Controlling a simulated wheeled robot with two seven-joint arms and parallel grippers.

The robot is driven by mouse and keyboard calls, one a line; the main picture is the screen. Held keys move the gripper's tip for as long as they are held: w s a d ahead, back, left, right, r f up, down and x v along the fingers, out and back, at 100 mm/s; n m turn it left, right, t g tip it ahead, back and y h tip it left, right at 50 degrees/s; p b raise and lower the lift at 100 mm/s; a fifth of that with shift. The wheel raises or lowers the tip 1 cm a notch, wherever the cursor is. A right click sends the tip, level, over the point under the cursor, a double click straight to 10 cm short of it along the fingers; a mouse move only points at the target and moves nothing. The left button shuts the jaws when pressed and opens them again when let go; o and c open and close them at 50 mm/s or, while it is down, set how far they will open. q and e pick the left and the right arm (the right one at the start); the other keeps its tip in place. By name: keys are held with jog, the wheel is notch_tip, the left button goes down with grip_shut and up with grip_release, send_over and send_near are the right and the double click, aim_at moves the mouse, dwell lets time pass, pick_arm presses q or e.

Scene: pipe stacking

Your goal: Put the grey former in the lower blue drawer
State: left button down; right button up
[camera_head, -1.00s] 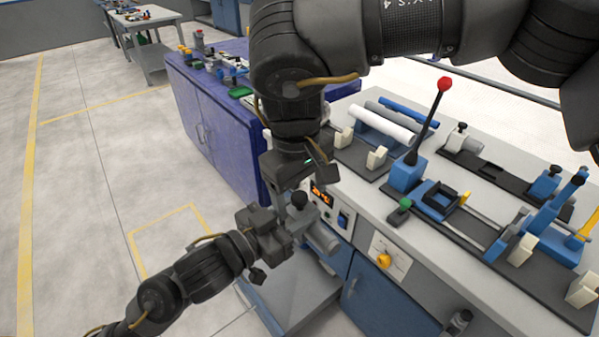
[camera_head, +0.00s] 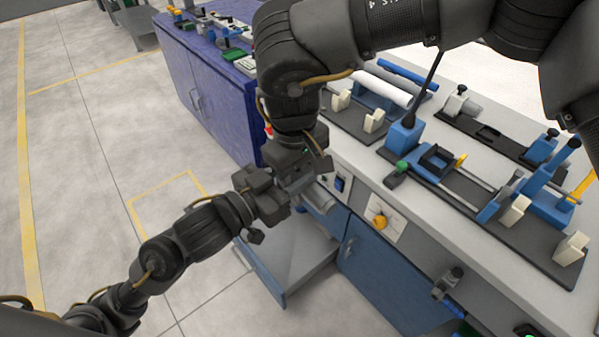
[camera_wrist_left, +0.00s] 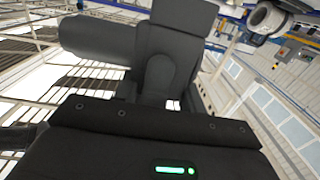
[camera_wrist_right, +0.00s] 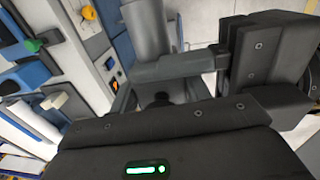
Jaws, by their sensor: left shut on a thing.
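The grey former (camera_head: 320,199) is a short grey cylinder, partly hidden behind my grippers in the head view. In the right wrist view it (camera_wrist_right: 148,28) points away, with a dark round knob near it. My left gripper (camera_head: 277,200) is shut on the former above the open drawer. My right gripper (camera_head: 297,178) is right beside the left one, close to the former; its fingertips are covered, so I cannot tell whether it grips. The lower blue drawer (camera_head: 262,272) is pulled out below both grippers, and its visible grey floor is bare.
The grey workbench (camera_head: 375,185) with clamps and a bending jig (camera_head: 437,160) stands at the right, close to my right arm. A purple cabinet (camera_head: 212,85) stands behind. The floor at the left is free.

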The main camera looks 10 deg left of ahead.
jog(key=c, duration=0.7)
pick_arm(q)
jog(key=c, duration=0.8)
grip_release()
pick_arm(e)
jog(key=shift+c, duration=0.4)
pick_arm(q)
jog(key=shift+o, duration=0.2)
